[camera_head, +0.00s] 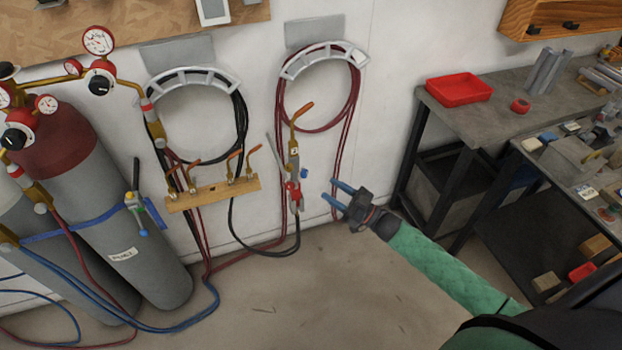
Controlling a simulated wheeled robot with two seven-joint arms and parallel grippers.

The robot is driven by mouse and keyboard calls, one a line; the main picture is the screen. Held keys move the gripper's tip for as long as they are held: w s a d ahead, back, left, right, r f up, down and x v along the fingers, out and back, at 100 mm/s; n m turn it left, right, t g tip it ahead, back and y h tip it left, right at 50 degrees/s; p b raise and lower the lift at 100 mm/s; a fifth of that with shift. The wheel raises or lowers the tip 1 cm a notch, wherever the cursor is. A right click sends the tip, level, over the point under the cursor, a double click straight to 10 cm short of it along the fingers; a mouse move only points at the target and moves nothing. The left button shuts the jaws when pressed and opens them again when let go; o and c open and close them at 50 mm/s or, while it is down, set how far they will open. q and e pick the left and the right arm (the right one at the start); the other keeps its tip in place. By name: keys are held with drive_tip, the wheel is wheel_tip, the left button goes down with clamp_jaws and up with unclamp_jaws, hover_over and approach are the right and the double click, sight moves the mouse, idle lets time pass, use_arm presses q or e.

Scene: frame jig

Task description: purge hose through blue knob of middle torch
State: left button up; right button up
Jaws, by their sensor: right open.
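A torch (294,160) with an orange tip hangs upright on the white wall under the right hose hanger. A blue knob (304,173) sticks out on its right side, and a red knob (293,190) sits lower on its body. My right gripper (328,189) is open and empty, its two blue fingers pointing left. It is a short way right of and slightly below the blue knob, apart from it in the picture; the depth gap is hard to judge. A dark hose (298,238) runs down from the torch. My left gripper is not in view.
Gas cylinders (75,170) with gauges stand at left, another torch-like tool (136,205) on them. A wooden rack (213,193) holds several orange-tipped pieces. Coiled hoses hang on two hangers. A workbench (480,115) with a red tray (459,88) stands right. The middle floor is mostly clear.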

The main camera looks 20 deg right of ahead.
sight(307, 174)
drive_tip(key=shift+y, duration=0.3)
drive_tip(key=p+x, duration=0.1)
drive_tip(key=x, duration=0.1)
drive_tip(key=p+x, duration=0.1)
drive_tip(key=x, duration=0.1)
drive_tip(key=p+x, duration=0.1)
drive_tip(key=x, duration=0.1)
drive_tip(key=shift+s+a+r, duration=0.15)
drive_tip(key=shift+s+r, duration=0.15)
drive_tip(key=shift+r, duration=0.1)
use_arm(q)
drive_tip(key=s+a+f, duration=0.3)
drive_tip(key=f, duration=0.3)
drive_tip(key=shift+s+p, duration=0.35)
use_arm(e)
drive_tip(key=shift+x, duration=0.9)
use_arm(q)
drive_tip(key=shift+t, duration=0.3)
use_arm(e)
drive_tip(key=shift+f, duration=0.2)
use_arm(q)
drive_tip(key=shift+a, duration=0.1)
use_arm(e)
drive_tip(key=c, duration=1)
